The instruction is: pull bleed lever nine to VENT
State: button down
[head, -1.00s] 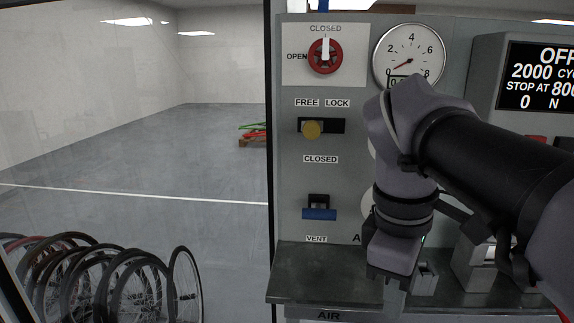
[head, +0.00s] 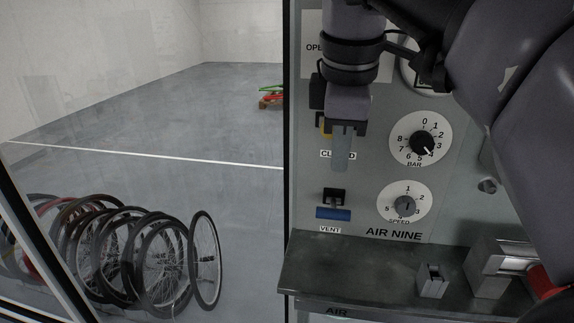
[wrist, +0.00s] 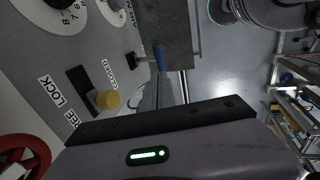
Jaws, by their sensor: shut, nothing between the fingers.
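The bleed lever has a blue handle (head: 333,213) on a dark bracket, low on the grey panel (head: 455,195). It sits between the CLOSED label (head: 328,154) and the VENT label (head: 330,229). The blue handle also shows in the wrist view (wrist: 159,57), near the CLOSED label there. My gripper (head: 341,168) is shut and empty, pointing down in front of the panel. In the head view it is just above the lever and covers part of the CLOSED label. I see no contact with the lever.
A yellow lock knob (wrist: 107,99) stands out above the lever, mostly hidden by my gripper in the head view. BAR (head: 421,142) and SPEED (head: 405,204) dials lie to the right. A metal shelf (head: 350,268) juts out below. Bicycle wheels (head: 150,255) stand at lower left.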

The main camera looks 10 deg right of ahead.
aim_at(333, 211)
jog(key=b+x, duration=0.3)
jog(key=x, duration=0.8)
jog(key=shift+f+b, duration=0.15)
jog(key=shift+b, duration=0.2)
jog(key=shift+w, duration=0.1)
